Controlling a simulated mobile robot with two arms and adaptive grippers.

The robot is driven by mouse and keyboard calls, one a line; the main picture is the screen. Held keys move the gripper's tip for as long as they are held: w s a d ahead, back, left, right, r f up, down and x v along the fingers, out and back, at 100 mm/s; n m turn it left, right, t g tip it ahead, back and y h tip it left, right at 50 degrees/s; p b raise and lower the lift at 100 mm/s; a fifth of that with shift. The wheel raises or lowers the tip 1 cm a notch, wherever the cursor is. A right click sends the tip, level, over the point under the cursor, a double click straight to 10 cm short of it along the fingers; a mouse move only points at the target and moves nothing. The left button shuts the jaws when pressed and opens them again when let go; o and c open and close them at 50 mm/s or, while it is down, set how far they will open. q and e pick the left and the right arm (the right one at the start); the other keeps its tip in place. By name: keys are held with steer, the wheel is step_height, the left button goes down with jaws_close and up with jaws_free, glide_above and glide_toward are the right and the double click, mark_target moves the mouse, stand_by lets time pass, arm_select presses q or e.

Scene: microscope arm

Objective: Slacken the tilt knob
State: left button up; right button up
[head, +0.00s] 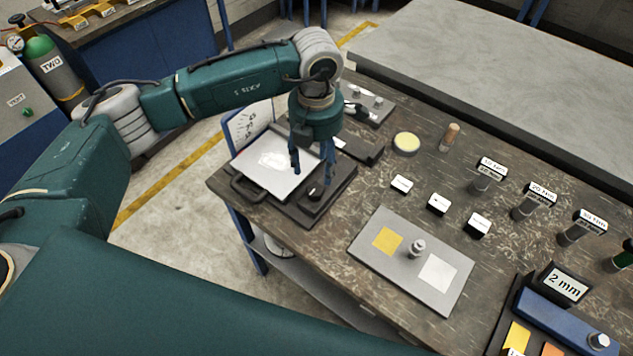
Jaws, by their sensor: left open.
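A dark device with a tilted pale plate (270,162) sits at the left end of the workbench, with a dark base (335,188). A small dark knob (315,193) with a light mark stands on that base; it looks like the tilt knob, but its label cannot be read. My left gripper (312,171) points down above the base, beside the plate's right edge. Its blue fingers are apart and nothing shows between them. The fingertips are close to the knob; I cannot tell whether they touch it. My right gripper is not in view.
A grey board (455,284) with a yellow square, a white square and a small metal knob lies right of the device. Small labelled blocks, weights and a round yellow-topped dish (406,143) stand beyond. A blue device marked 2 mm (567,284) is at bottom right.

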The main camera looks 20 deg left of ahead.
mark_target(316, 188)
arm_select(q)
step_height(316, 188, down, 7)
steer(key=shift+f+p, duration=0.15)
steer(key=shift+p, duration=0.9)
steer(key=shift+f, duration=0.65)
steer(key=c, duration=1.1)
